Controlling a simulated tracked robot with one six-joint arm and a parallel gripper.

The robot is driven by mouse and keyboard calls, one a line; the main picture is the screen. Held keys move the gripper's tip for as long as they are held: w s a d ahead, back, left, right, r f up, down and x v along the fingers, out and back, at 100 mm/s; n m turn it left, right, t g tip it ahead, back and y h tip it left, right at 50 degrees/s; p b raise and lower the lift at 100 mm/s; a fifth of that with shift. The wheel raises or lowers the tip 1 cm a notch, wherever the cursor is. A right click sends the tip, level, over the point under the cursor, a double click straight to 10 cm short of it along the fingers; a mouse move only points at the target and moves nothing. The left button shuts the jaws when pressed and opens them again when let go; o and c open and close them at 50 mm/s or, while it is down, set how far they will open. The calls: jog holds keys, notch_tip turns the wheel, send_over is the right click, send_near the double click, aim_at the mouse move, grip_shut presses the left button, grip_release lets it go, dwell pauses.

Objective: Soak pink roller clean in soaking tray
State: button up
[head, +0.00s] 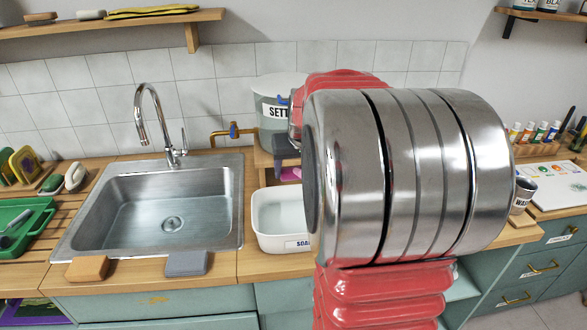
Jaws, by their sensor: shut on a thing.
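The soaking tray is a white tub (262,236) with a label that starts "SOA". It stands on the counter just right of the sink and holds clear liquid. My gripper (287,160) shows only in part, as a dark shape above the back of the tray. It is shut on a bright pink piece (291,174), which looks like part of the pink roller. The pink piece shows just below the gripper, above the tray's rim. My large silver and red arm hides the rest of the roller and the tray's right side.
A steel sink (100,215) with a tall tap (147,110) lies left of the tray. A grey bucket (262,95) labelled "SETT" stands behind it near a brass valve (233,131). An orange sponge (88,268) and a grey block (186,263) lie at the sink's front edge.

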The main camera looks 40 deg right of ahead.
jog(key=shift+f, duration=6.1)
jog(key=shift+r, duration=5.8)
